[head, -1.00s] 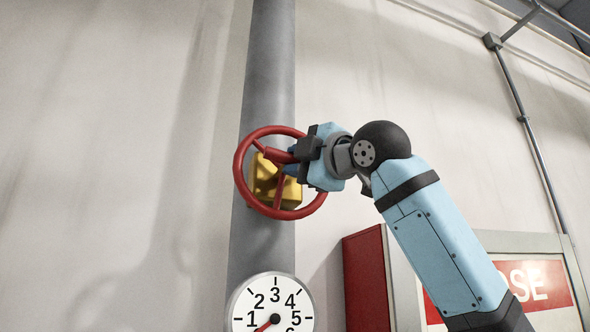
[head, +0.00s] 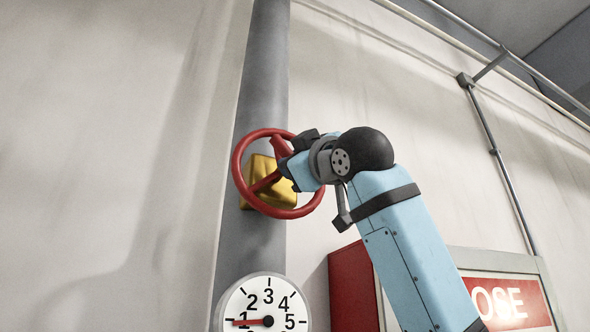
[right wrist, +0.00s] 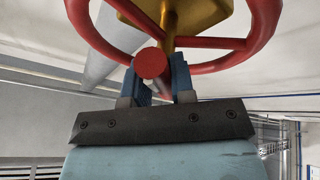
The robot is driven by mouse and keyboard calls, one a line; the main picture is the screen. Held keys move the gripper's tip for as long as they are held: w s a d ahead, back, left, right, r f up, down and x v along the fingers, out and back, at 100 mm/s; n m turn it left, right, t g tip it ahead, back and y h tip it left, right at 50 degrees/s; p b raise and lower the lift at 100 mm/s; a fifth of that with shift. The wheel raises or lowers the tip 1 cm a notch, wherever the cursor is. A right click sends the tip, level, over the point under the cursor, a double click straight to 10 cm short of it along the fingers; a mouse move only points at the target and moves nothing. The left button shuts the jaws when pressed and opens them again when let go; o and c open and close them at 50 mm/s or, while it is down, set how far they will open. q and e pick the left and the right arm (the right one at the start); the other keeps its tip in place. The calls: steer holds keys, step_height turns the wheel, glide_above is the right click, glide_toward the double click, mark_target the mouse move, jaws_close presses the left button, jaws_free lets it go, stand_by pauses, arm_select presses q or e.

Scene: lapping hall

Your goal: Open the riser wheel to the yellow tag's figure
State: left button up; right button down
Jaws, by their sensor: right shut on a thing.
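The red riser wheel (head: 237,172) stands in front of a yellow block (head: 258,168) on a grey vertical pipe (head: 264,80). My right gripper (head: 286,166) is at the wheel's upper right part. In the right wrist view the wheel (right wrist: 262,30) fills the top, and the blue fingers (right wrist: 160,78) are shut around a red round-ended handle (right wrist: 152,63). A white dial (head: 240,300) below has figures; its red needle (head: 247,322) points left at about 1. The dial's lower part is cut off. No yellow tag with a readable figure shows. My left gripper is not in view.
A red-sided cabinet (head: 352,285) with a partly hidden red sign (head: 515,303) stands at the lower right, behind my arm. A thin conduit (head: 495,150) runs down the wall at right. The wall left of the pipe is clear.

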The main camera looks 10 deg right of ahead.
steer(key=shift+a+m, duration=0.1)
steer(key=shift+m, duration=0.3)
steer(key=c, duration=1)
jaws_free()
steer(key=shift+o, duration=0.2)
steer(key=b+v, duration=0.4)
steer(key=v, duration=1)
steer(key=shift+b, duration=0.4)
steer(key=shift+a, duration=0.1)
